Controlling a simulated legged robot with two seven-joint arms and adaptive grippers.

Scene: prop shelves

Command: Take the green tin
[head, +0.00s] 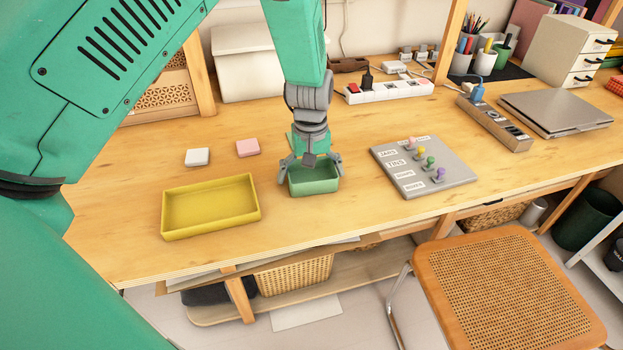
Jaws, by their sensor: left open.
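The green tin (315,187) stands on the wooden table, right of the yellow tray. It looks like a small open box with slanted walls. My left gripper (311,174) points down over the tin from above. Its fingers are spread, one at the tin's left side and one at its right side. I cannot tell whether the fingers touch the walls. The gripper hides the back of the tin and part of its inside. My right gripper is not in view.
A yellow tray (168,222) stands left, with white (197,157) and pink (248,148) blocks behind it. A grey labelled board (455,172) with coloured knobs lies right. A power strip (390,90) is behind. A chair (500,290) stands before the table's front edge.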

